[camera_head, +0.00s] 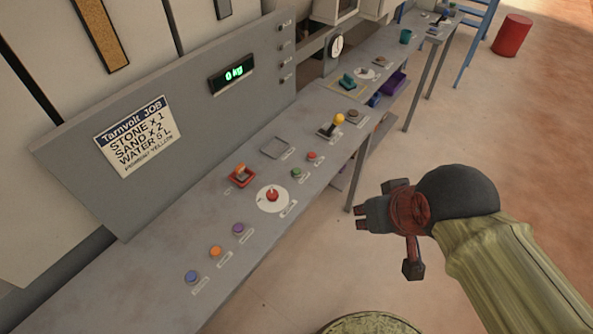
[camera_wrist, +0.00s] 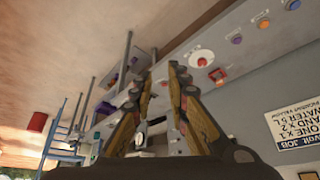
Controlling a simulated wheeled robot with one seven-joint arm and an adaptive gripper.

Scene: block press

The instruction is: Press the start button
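On the grey console (camera_head: 150,262) is a row of controls with small labels too blurred to read, so I cannot confirm which is marked start. A green button (camera_head: 296,173) and a small red button (camera_head: 311,156) sit side by side. A larger red button (camera_head: 272,195) stands on a white disc. Purple (camera_head: 238,229), orange (camera_head: 216,251) and blue (camera_head: 192,277) buttons lie nearer the front. My gripper (camera_head: 362,213) hangs right of the console, off its edge, touching nothing. In the wrist view its fingers (camera_wrist: 161,70) are slightly apart and empty.
A red lever box (camera_head: 241,177) and a yellow-knobbed lever (camera_head: 338,119) rise from the console. A red drum (camera_head: 512,35) stands far right. The floor beside the console is clear.

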